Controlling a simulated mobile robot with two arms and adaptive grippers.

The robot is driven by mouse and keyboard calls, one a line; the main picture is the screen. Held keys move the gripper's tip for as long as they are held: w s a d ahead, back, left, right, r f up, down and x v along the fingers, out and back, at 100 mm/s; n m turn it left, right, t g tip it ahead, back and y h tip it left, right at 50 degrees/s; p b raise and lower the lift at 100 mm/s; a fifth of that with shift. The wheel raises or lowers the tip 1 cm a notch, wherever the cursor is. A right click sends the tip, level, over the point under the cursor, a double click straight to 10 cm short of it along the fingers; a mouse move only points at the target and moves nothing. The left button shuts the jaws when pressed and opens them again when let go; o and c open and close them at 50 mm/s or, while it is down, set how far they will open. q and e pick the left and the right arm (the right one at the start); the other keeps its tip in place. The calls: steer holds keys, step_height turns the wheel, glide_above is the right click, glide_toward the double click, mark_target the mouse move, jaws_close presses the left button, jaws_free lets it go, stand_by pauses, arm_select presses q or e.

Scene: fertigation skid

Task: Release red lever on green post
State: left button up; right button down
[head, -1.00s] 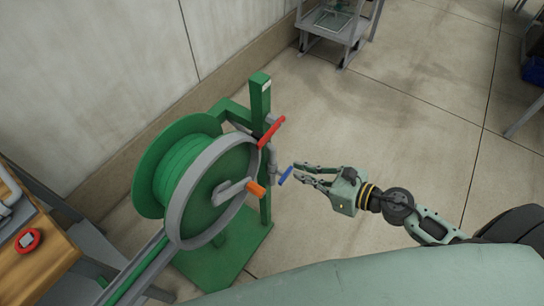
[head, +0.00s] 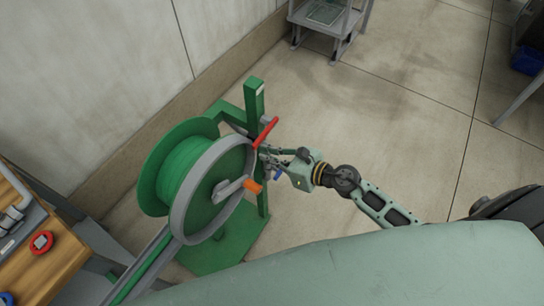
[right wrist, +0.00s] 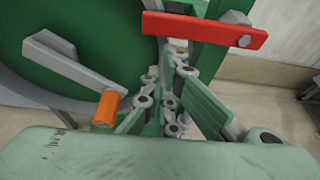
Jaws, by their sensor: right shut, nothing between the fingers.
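The red lever (head: 265,132) sits on the green post (head: 254,98) beside the reel and slants up to the right in the head view. In the right wrist view the red lever (right wrist: 205,30) spans the upper part, with a grey bolt at its right end. My right gripper (head: 268,154) reaches in from the right, just below the red lever, with its fingers shut and empty. In the right wrist view its fingers (right wrist: 170,66) point up under the lever, apart from it as far as I can tell. My left gripper is not in view.
A green hose reel (head: 180,178) with a grey rim and an orange crank handle (head: 253,186) stands left of my gripper. A wooden bench with a red knob (head: 41,243) is at lower left.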

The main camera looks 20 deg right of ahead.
mark_target(257, 147)
steer(key=shift+s+a+r+m+p, duration=0.15)
steer(key=shift+r+m+p, duration=0.25)
steer(key=shift+r, duration=0.25)
stand_by(0.4)
steer(key=r+m, duration=0.1)
steer(key=r+m+g+y+p, duration=0.1)
steer(key=r+m+y, duration=0.1)
steer(key=r+m, duration=0.1)
steer(key=shift+s+a+r+p, duration=0.1)
steer(key=shift+s+a+p, duration=0.05)
steer(key=shift+a+p, duration=0.15)
steer(key=w+d+r+m+y+b, duration=0.3)
steer(key=r+m+y, duration=0.1)
steer(key=r+m, duration=0.3)
steer(key=shift+d+m, duration=0.4)
steer(key=shift+m, duration=1)
steer(key=shift+a, duration=0.1)
